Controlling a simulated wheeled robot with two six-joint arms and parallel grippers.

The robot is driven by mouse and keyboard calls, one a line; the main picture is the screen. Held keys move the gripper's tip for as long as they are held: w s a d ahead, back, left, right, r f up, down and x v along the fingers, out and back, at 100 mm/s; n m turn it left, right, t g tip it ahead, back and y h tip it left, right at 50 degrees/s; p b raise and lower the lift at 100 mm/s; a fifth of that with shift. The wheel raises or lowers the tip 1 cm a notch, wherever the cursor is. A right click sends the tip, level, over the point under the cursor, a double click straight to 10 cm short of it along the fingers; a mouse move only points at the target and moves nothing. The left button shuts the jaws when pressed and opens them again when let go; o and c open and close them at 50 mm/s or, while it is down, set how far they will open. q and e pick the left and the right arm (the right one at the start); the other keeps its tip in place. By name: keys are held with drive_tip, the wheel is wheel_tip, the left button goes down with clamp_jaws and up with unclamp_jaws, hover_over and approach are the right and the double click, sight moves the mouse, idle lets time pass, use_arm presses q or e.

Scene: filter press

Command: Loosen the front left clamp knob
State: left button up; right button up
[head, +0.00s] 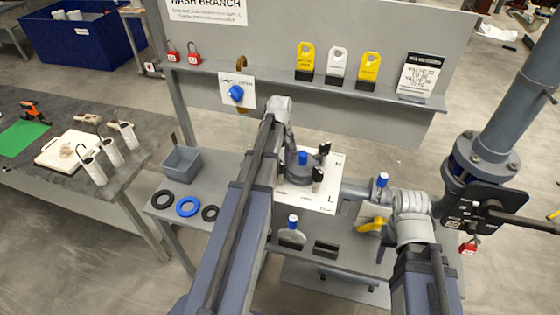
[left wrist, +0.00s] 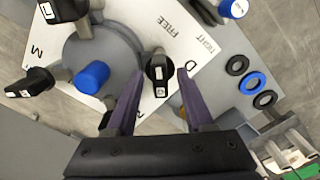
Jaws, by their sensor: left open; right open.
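The round grey filter housing (head: 299,169) with a blue cap (head: 302,157) stands on a white plate (head: 322,204). Two black clamp knobs show on its right side, one at the back (head: 324,148) and one at the front (head: 317,175). My left arm hides its left side in the head view. In the left wrist view, a black knob (left wrist: 159,68) stands beside the housing, near the words TIGHT and FREE. My left gripper (left wrist: 160,80) is open, with fingertips on either side of that knob. Contact cannot be told. My right gripper's fingers are out of sight.
A grey bin (head: 181,162) and several rings (head: 187,206) lie left of the plate. A pipe (head: 358,191) with a blue-topped valve (head: 382,180) runs to the right. A shelf (head: 285,77) with yellow and white tags crosses behind. A large upright pipe (head: 505,105) stands right.

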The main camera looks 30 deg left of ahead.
sight(281, 162)
use_arm(q)
wheel_tip(281, 162, up, 8)
drive_tip(key=p, duration=0.7)
drive_tip(key=shift+f, duration=0.2)
drive_tip(key=shift+f, duration=0.1)
drive_tip(key=shift+d+f, duration=0.15)
drive_tip(key=shift+d, duration=0.05)
drive_tip(key=s+d+f+m+b, duration=0.5)
drive_tip(key=d, duration=0.5)
drive_tip(key=s+d+f+m+b, duration=0.5)
drive_tip(key=d+b, duration=0.1)
drive_tip(key=d, duration=0.4)
drive_tip(key=s+d+f+m+y+b, duration=0.1)
drive_tip(key=s+d+f+m+b, duration=0.4)
drive_tip(key=d, duration=0.5)
drive_tip(key=shift+s+f+m+b, duration=0.3)
drive_tip(key=shift+s+f, duration=0.25)
drive_tip(key=shift+r, duration=0.1)
